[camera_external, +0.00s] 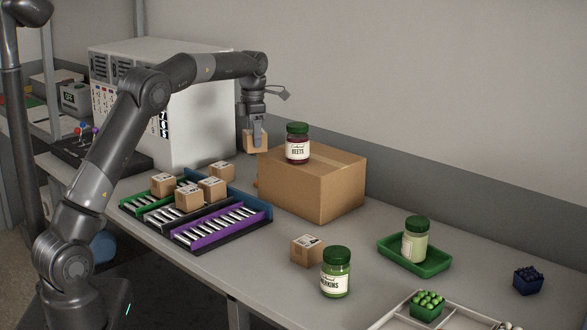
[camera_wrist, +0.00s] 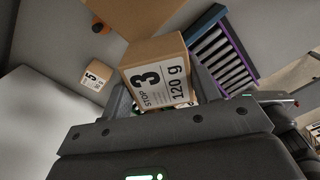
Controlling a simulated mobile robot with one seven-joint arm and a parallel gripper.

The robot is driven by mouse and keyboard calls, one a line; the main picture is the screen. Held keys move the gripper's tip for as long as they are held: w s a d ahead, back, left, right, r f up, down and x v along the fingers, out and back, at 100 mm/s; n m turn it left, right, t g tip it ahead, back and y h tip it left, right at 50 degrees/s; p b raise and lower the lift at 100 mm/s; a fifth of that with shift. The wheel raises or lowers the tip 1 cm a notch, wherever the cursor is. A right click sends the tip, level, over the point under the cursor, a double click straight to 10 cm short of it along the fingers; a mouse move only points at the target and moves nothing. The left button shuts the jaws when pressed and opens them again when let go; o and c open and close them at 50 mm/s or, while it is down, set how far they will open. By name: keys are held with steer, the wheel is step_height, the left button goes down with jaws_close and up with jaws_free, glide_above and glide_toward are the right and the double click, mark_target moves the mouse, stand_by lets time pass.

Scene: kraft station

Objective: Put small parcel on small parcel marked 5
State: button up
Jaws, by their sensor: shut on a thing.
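My gripper (camera_external: 257,138) is shut on a small cardboard parcel (camera_external: 250,143), held in the air left of the large box. In the wrist view this held parcel (camera_wrist: 157,75) shows a white label reading "3", "STOP" and "120 g". The small parcel marked 5 (camera_wrist: 97,76) sits apart to its left in the wrist view, on a grey surface, its label facing up.
A large cardboard box (camera_external: 318,192) with a beets jar (camera_external: 297,143) on top stands beside my gripper. A white cabinet (camera_external: 195,135) is behind left. A purple roller rack (camera_external: 222,228), pickles jar (camera_external: 336,272) and green tray (camera_external: 395,258) occupy the table.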

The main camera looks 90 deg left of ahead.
steer(key=s+a+n, duration=0.1)
steer(key=s+a, duration=0.4)
steer(key=a, duration=0.3)
glide_above(217, 165)
steer(key=shift+n, duration=0.3)
step_height(217, 165, down, 7)
steer(key=shift+f, duration=2.15)
steer(key=shift+f, duration=0.1)
steer(key=o, duration=1)
steer(key=shift+o, duration=0.2)
step_height(217, 165, up, 8)
steer(key=shift+f, duration=0.2)
